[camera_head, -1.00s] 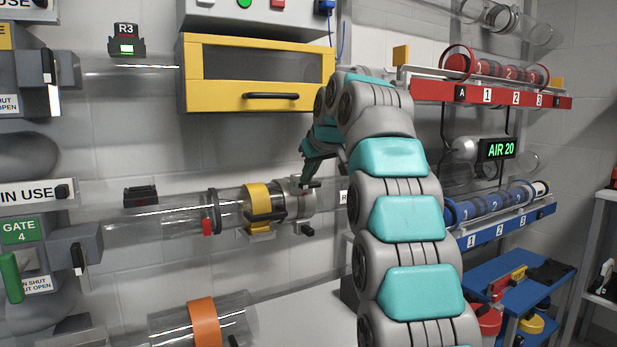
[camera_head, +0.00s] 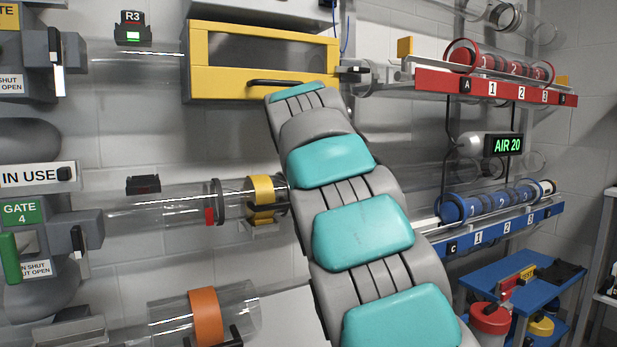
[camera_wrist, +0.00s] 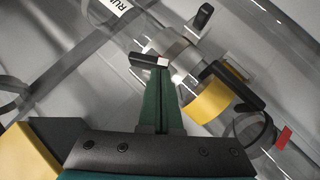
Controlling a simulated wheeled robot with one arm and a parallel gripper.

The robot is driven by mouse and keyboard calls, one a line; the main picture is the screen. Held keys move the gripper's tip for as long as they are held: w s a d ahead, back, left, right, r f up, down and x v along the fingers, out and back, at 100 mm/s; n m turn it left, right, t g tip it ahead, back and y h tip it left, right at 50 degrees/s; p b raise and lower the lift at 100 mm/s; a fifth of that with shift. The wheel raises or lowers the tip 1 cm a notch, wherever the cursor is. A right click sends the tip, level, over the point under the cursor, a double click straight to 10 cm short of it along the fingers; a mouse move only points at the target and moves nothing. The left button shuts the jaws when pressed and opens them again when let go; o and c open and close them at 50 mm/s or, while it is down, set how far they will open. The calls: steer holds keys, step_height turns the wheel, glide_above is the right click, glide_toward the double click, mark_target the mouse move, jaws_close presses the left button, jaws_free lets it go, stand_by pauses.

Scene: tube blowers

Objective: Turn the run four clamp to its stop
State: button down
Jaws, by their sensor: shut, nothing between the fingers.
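The run four tube (camera_head: 160,205) runs right from the gate 4 housing, with a yellow band (camera_head: 261,188) on it. The clamp right of that band is hidden behind my arm in the head view. In the wrist view the clamp shows as a grey collar (camera_wrist: 181,52) beside the yellow band (camera_wrist: 208,100). My gripper is hidden in the head view.
A yellow cabinet (camera_head: 262,68) hangs above the tube. An orange-banded tube (camera_head: 206,317) lies below. A red rack (camera_head: 497,88) and a blue rack (camera_head: 500,228) stand at the right. A black-banded ring (camera_head: 213,202) with a red tag sits left of the yellow band.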

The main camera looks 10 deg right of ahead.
steer(key=shift+a+f+n+t+h+b, duration=0.1)
steer(key=shift+f+n+t+h+b, duration=0.7)
steer(key=shift+n+t+h+b, duration=0.35)
steer(key=shift+f+n+t+h+b, duration=0.8)
steer(key=shift+n+t+h, duration=0.25)
steer(key=shift+n+h, duration=0.25)
steer(key=shift+f+n+t+h+b, duration=0.15)
steer(key=shift+n+t+h+b, duration=0.1)
steer(key=shift+n+t+b, duration=0.25)
